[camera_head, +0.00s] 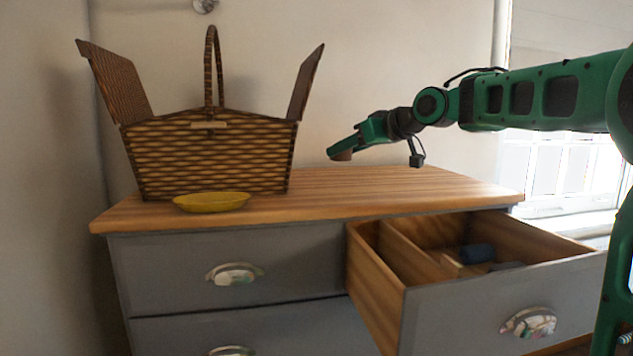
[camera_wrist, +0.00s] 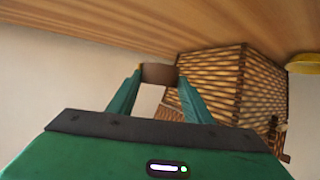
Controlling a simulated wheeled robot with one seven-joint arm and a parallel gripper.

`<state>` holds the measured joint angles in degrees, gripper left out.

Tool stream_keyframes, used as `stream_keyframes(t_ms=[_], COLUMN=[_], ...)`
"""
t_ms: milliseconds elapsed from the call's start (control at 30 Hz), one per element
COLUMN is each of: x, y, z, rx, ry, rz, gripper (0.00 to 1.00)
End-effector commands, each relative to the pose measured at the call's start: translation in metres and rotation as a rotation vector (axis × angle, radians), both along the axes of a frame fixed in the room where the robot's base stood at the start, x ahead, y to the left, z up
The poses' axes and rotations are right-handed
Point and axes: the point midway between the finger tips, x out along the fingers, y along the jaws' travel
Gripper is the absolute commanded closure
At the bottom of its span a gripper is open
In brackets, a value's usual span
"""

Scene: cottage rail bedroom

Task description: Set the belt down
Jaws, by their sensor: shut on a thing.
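The brown belt (camera_wrist: 159,73) is between the fingertips of my gripper (camera_wrist: 158,78) in the wrist view. In the head view the belt (camera_head: 343,155) shows as a small brown piece at the tip of my gripper (camera_head: 340,150). My gripper is shut on it and holds it above the wooden dresser top (camera_head: 400,187), to the right of the wicker basket. The belt looks apart from the dresser top. Most of the belt's shape is hidden by the fingers.
A wicker basket (camera_head: 210,160) with raised lids and a tall handle stands at the left. A yellow dish (camera_head: 212,202) sits in front of it. An open drawer (camera_head: 480,310) at the right holds a dark blue item (camera_head: 477,253). The dresser top's middle and right are clear.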

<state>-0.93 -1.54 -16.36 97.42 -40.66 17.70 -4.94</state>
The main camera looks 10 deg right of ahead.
Motion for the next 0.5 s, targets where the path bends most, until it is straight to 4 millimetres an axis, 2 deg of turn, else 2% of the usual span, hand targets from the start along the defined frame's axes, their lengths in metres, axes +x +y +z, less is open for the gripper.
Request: stream_keyframes(t_ms=[100,300,500], x=[-0.001,-0.001,0.0], y=[0.029,0.068,0.066], z=[0.0,0.0,-0.027], rx=[0.0,0.0,0.0], ry=[-0.001,-0.001,0.001], rz=[0.004,0.004,0.0], gripper=[0.84,0.84,0.84])
